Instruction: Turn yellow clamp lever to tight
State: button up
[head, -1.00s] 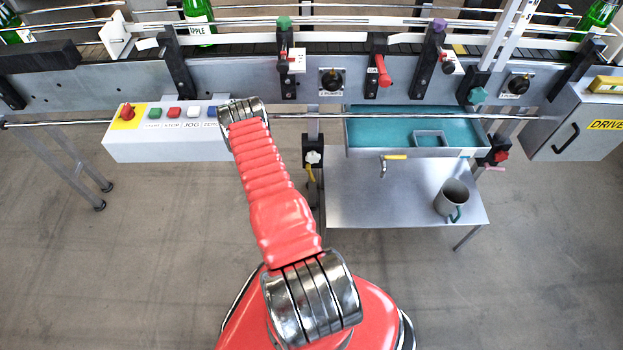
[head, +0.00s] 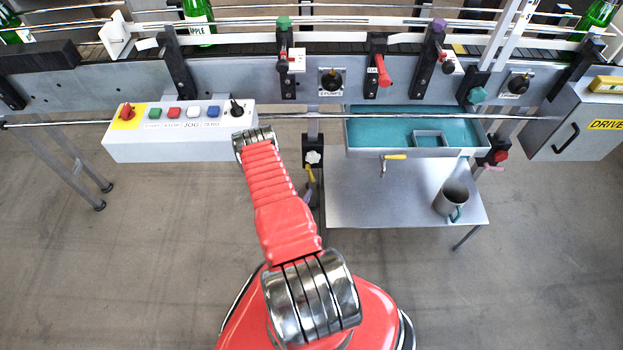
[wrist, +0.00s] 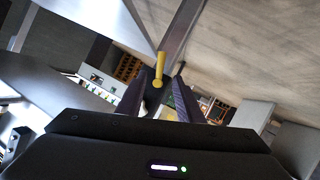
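The yellow clamp lever (wrist: 159,69) shows in the wrist view as a short bar with a round hub at its lower end, beside a grey metal post. It points nearly straight up in that picture. My gripper (wrist: 160,90) is open, with its two dark fingers on either side of the hub; I cannot tell whether either touches it. In the head view the yellow lever (head: 310,174) is a small piece below a white knob (head: 313,157) on the post under the conveyor. My gripper is largely hidden behind my red arm there.
A second yellow handle (head: 395,157) sits on the tap of the teal tray (head: 352,152). A grey mug (head: 451,198) stands on the metal side table (head: 375,205). The white control box (head: 150,149) is left of my arm. Open floor lies left and right.

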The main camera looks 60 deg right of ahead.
aim_at(312, 178)
jog(key=x, duration=1.4)
jog(key=shift+s, duration=0.1)
grip_shut()
dwell(0.4)
